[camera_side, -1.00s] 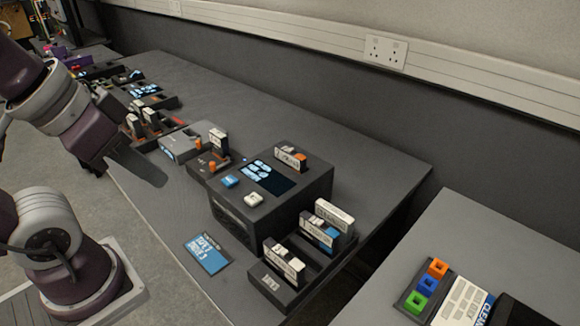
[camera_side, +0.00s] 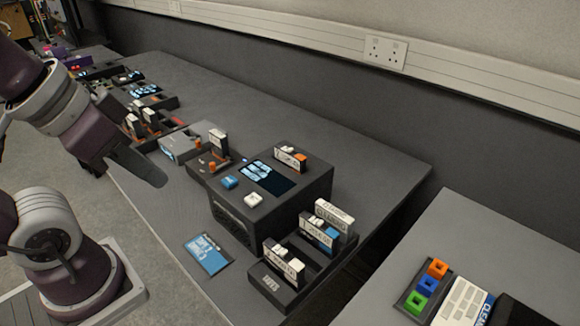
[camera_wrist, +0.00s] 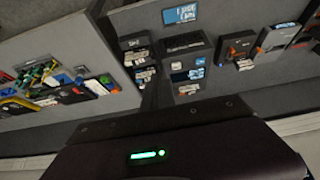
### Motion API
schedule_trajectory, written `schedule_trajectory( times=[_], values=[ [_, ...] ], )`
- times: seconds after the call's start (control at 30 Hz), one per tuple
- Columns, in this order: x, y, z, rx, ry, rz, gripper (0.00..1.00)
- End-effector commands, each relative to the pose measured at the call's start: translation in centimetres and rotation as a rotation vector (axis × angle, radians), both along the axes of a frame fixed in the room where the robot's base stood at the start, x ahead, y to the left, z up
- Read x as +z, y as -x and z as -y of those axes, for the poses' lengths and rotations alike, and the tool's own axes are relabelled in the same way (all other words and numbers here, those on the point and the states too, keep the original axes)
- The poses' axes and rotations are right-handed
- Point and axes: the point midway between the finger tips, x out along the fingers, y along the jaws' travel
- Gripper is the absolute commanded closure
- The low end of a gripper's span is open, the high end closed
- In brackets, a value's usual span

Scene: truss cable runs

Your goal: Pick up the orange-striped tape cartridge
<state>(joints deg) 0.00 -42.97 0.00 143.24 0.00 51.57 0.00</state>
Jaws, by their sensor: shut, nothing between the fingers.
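A cartridge (camera_side: 290,158) with a white label and an orange patch stands upright in the top of the dark box at the back; I take it for the orange-striped one, though its stripe is too small to be sure. A low rack in front holds a white-labelled cartridge (camera_side: 283,262), a blue-patched one (camera_side: 318,232) and a white one marked as cleaning (camera_side: 333,213). My gripper (camera_side: 157,180) is shut and empty, to the left of the box and well apart from the cartridges. In the wrist view, the fingertips do not show clearly.
The dark box (camera_side: 228,218) has a screen (camera_side: 267,177) and small blue and white blocks on top. A blue card (camera_side: 207,254) lies in front. A grey device (camera_side: 182,143) and more racks extend left. A second table at right holds coloured blocks (camera_side: 421,286). The desk behind the box is clear.

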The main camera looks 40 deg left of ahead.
Motion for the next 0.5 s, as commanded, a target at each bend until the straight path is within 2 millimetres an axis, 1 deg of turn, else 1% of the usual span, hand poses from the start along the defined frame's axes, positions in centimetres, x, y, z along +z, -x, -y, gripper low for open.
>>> schedule_trajectory(
  times=[0.07, 0.2, 0.3, 0.5],
  values=[
    [0.00, 0.00, 0.00, 0.000, 0.000, 0.000, 1.00],
    [0.00, 0.00, 0.00, 0.000, 0.000, 0.000, 0.72],
    [0.00, 0.00, 0.00, 0.000, 0.000, 0.000, 0.55],
    [0.00, 0.00, 0.00, 0.000, 0.000, 0.000, 0.55]
  ],
)
